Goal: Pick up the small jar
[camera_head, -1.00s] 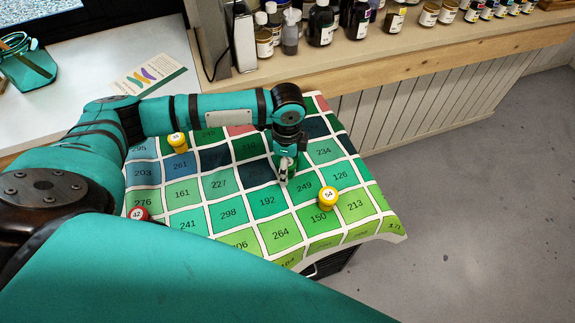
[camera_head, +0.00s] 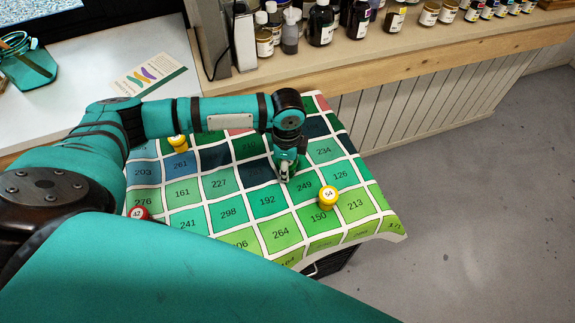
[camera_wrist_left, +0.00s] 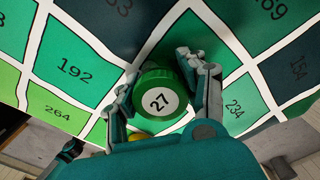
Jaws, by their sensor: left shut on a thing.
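The small jar (camera_wrist_left: 160,97) has a green lid with a round white label marked 27. In the left wrist view it sits between the fingers of my left gripper (camera_wrist_left: 162,92), which is shut on it. In the head view my left gripper (camera_head: 285,170) points down over the numbered green cloth (camera_head: 281,237), and it mostly hides the jar there. I cannot tell whether the jar touches the cloth. My right gripper is not in view.
A yellow-lidded jar marked 54 (camera_head: 328,196) stands to the right on the cloth. Another yellow-lidded jar (camera_head: 177,142) and a red-lidded jar marked 42 (camera_head: 138,214) stand left. Dark bottles (camera_head: 321,24) line the shelf behind. The floor (camera_head: 480,180) at right is clear.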

